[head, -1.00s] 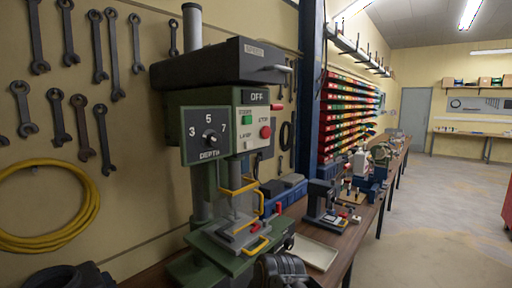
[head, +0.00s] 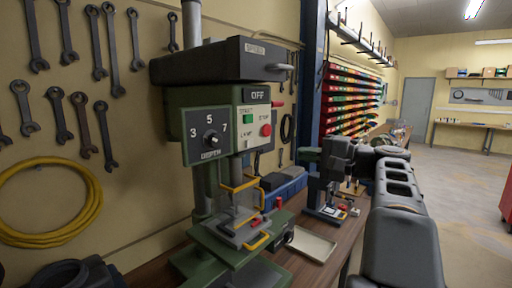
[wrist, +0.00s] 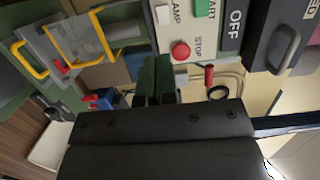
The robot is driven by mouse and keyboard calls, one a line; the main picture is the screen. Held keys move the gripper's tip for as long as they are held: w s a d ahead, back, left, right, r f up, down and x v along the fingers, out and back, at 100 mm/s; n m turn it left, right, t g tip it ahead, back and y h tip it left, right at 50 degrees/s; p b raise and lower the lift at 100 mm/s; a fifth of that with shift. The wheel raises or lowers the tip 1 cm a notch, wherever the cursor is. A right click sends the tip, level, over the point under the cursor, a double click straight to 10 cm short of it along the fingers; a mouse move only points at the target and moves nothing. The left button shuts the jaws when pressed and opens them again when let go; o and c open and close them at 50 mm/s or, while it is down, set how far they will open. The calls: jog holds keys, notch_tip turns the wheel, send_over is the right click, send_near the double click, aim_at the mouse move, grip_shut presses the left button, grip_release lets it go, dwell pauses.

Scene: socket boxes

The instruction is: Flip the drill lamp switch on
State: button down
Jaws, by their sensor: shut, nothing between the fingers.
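The green drill press (head: 180,113) stands on the bench, with a white control panel (head: 254,120) on its front. The small white lamp switch (head: 251,143) is at the panel's lower left, under the LAMP label. It also shows at the top of the wrist view (wrist: 163,14); whether it is on or off I cannot tell. My gripper (head: 300,154) is right of the panel, apart from it, its fingers pointing left. In the wrist view its dark green fingers (wrist: 155,62) are together and empty, below the panel's edge as pictured.
A green START button (head: 248,119) and red STOP button (head: 266,130) share the panel. A dark handle sticks out from the drill's top. A yellow-framed guard (head: 239,187) hangs below. A tray (head: 312,245) and small machine lie on the bench to the right.

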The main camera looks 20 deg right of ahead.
aim_at(248, 146)
jog(key=p+x, duration=0.4)
jog(key=x, duration=0.8)
jog(key=shift+w+a, duration=0.1)
jog(key=shift+w, duration=0.15)
jog(key=shift+p+x, duration=0.5)
jog(key=shift+x, duration=0.3)
jog(key=shift+f, duration=0.15)
